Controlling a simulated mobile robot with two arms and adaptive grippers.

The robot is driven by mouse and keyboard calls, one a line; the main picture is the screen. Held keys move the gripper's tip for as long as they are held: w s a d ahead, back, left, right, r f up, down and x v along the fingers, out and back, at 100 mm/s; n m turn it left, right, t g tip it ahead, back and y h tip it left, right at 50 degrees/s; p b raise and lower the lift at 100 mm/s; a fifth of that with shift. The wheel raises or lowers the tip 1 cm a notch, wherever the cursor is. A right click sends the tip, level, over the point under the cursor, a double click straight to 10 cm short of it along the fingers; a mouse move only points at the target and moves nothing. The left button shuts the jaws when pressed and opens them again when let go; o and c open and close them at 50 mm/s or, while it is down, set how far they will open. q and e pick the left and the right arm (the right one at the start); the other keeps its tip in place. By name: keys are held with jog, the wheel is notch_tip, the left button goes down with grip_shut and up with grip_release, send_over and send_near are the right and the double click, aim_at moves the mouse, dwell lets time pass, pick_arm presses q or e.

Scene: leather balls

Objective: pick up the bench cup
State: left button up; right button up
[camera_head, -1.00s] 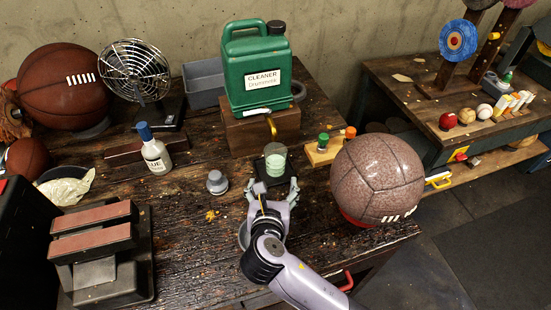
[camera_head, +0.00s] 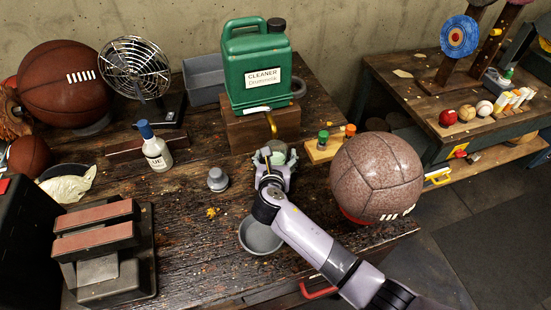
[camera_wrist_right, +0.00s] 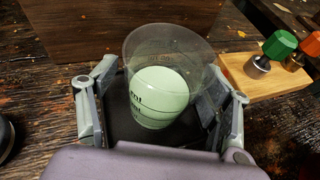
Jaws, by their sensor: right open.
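The bench cup (camera_head: 279,147) is a clear cup with pale green content, standing on the bench in front of the wooden block. In the right wrist view the cup (camera_wrist_right: 170,48) stands upright on a dark patch, its clear rim above a rounded green mass with dark lettering. My right gripper (camera_head: 273,156) is open with a finger on either side of the cup. In the right wrist view the gripper (camera_wrist_right: 165,92) shows gaps between both fingers and the cup. The gripper partly hides the cup in the head view. My left gripper is not in view.
A green cleaner jug (camera_head: 256,65) stands on a wooden block (camera_head: 245,130) behind the cup. A small wooden stand (camera_head: 318,153) with green and orange knobs and a large brown ball (camera_head: 377,177) are to the right. A grey bowl (camera_head: 262,237) and grey knob (camera_head: 217,179) are nearer.

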jog(key=shift+c, duration=0.2)
jog(key=c, duration=1.3)
jog(key=shift+c, duration=0.8)
jog(key=shift+w+r, duration=0.1)
